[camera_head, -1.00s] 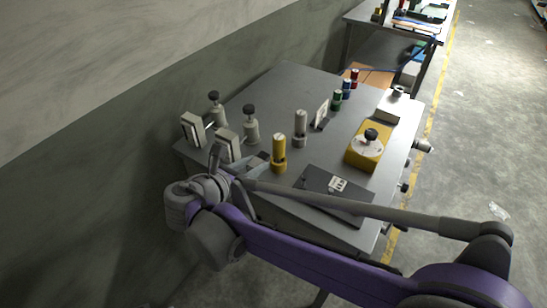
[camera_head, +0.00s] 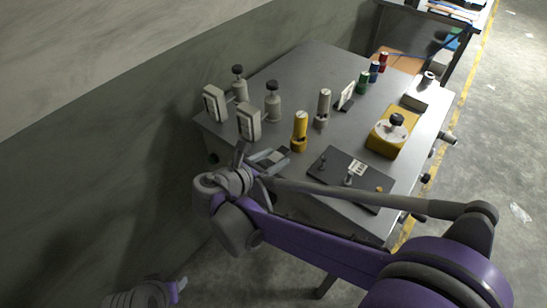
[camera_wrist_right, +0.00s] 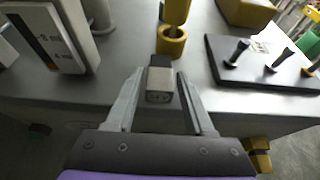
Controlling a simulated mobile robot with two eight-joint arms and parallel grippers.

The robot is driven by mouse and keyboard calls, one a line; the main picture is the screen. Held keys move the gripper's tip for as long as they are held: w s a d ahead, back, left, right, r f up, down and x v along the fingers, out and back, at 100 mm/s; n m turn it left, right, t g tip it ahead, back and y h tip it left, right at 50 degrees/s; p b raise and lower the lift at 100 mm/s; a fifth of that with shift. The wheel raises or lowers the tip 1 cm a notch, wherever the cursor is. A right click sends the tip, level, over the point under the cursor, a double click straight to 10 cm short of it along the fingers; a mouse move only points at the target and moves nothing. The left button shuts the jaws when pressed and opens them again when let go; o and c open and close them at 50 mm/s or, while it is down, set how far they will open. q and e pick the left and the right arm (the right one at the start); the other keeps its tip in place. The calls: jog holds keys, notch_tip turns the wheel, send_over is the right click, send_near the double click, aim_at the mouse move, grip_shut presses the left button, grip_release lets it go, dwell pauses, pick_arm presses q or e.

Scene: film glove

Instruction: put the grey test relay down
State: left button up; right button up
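The grey test relay (camera_wrist_right: 160,84) is a small box with a dark top and a pale end face, in the right wrist view. It is between the two fingers of my right gripper (camera_wrist_right: 160,76), at the front edge of the grey workbench. Narrow gaps show between the relay and both fingers, so the gripper looks open around it. In the head view my right gripper (camera_head: 272,158) is low at the bench's near left edge, and the relay is hard to make out there. Whether the relay's underside touches the bench is hidden.
A yellow cylinder (camera_head: 300,132) stands close behind the right gripper. Two meters (camera_head: 248,122) stand to its left, and a dark switch panel (camera_head: 340,172) lies to its right. A yellow box (camera_head: 384,140) is farther right. The bench's back middle (camera_head: 312,67) is clear.

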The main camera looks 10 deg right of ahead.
jog(key=shift+o, duration=0.8)
jog(key=shift+r, duration=0.25)
jog(key=v, duration=1.2)
jog(key=shift+p, duration=0.4)
